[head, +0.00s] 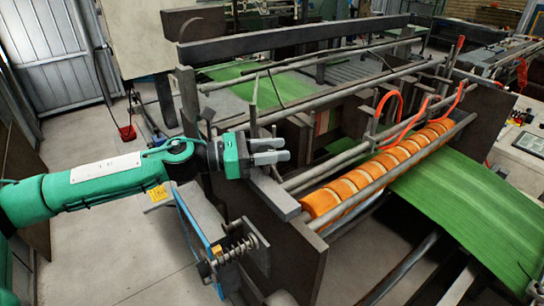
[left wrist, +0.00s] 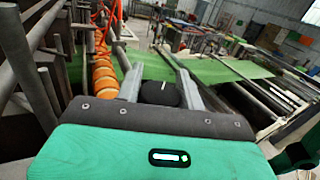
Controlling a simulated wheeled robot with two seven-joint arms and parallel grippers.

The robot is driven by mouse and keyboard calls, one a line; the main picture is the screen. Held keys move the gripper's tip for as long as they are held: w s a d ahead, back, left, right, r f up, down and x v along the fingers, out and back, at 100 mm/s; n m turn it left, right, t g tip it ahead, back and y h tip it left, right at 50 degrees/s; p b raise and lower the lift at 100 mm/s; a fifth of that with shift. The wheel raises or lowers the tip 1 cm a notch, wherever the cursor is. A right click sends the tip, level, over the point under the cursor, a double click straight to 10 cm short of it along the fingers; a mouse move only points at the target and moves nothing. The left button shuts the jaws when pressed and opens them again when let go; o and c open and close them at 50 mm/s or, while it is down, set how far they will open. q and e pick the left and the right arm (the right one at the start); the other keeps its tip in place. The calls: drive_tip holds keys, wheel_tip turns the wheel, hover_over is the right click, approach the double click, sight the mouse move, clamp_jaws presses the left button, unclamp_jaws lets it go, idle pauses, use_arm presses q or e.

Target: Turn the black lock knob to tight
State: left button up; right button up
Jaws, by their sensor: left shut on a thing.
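The black lock knob (left wrist: 160,92) shows in the left wrist view as a dark rounded block between the two grey fingers of my left gripper (left wrist: 160,73). The fingers lie on either side of it, and the gripper is shut on it. In the head view my left gripper (head: 286,151) reaches in from the left at the near end of the machine frame. There the fingers and frame hide the knob, and I cannot make out its turn position or any mark on it. My right gripper is not in view.
Orange rollers (head: 385,168) and a green sheet (head: 465,215) lie to the right of my gripper. Dark frame plates (head: 285,245) stand close below it. A spring on a rod (head: 238,248) sticks out at the lower left. Open floor (head: 85,200) lies to the left.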

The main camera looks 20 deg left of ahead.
use_arm(q)
drive_tip(key=m+g+b, duration=0.2)
drive_tip(key=g+b, duration=0.1)
drive_tip(key=b, duration=0.1)
drive_tip(key=m+g+h+b, duration=0.1)
drive_tip(key=m+g+b, duration=0.1)
drive_tip(key=g+b, duration=0.2)
drive_tip(key=s+m+g+b, duration=0.1)
drive_tip(key=m+g+b, duration=0.2)
drive_tip(key=g+b, duration=0.1)
drive_tip(key=shift+d+f+h, duration=0.2)
drive_tip(key=shift+f+h, duration=0.2)
drive_tip(key=shift+c, duration=0.2)
drive_tip(key=shift+s+r+m+g+y+b, duration=0.1)
drive_tip(key=shift+m+g+y+b, duration=0.05)
drive_tip(key=shift+m+g+b, duration=0.4)
drive_tip(key=shift+r+m+g+y+b, duration=0.15)
drive_tip(key=shift+m+g+b, duration=0.25)
drive_tip(key=shift+g, duration=0.25)
drive_tip(key=o, duration=0.8)
drive_tip(key=shift+o, duration=1)
drive_tip(key=shift+r, duration=0.15)
wheel_tip(320, 180, up, 20)
drive_tip(key=b, duration=0.4)
